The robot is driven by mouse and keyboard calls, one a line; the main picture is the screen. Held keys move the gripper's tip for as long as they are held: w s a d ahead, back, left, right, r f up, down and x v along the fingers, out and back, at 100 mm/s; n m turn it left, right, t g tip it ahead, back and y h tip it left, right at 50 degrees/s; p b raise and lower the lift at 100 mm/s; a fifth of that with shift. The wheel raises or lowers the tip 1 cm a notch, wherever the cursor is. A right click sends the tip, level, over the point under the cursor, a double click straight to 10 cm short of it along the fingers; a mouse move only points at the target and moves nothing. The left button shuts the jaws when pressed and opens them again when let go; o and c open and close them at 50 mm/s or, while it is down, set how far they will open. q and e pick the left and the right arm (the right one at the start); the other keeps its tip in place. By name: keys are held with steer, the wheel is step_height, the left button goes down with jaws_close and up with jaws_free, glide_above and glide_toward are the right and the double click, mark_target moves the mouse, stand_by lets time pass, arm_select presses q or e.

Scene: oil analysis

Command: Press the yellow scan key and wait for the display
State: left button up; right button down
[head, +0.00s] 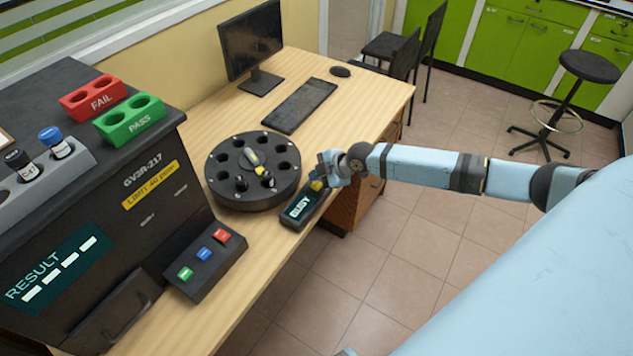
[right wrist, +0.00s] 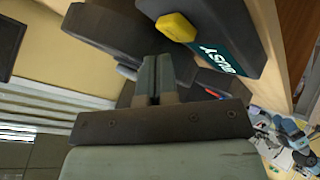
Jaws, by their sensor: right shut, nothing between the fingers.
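The scanner box (head: 300,207) is a small dark unit on the wooden table, right beside the round black carousel (head: 240,190). Its display (head: 299,205) reads "BUSY". In the right wrist view the yellow key (right wrist: 176,27) and the "BUSY" display (right wrist: 222,50) show beyond my right gripper (right wrist: 153,75). Its fingers are shut and empty, close to the key; they look apart from it in the wrist view. My left gripper is not in view.
A large black analyser (head: 110,215) marked GV3R-217 stands at left, its result screen showing dashes. A red FAIL rack (head: 93,96), a green PASS rack (head: 130,118) and bottles are on top. A button box (head: 206,262) sits in front. Monitor (head: 250,40) and keyboard (head: 299,105) stand behind.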

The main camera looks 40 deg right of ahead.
mark_target(316, 186)
arm_select(q)
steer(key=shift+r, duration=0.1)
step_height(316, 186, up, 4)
steer(key=p, duration=0.3)
steer(key=shift+p, duration=0.35)
arm_select(e)
step_height(316, 186, up, 5)
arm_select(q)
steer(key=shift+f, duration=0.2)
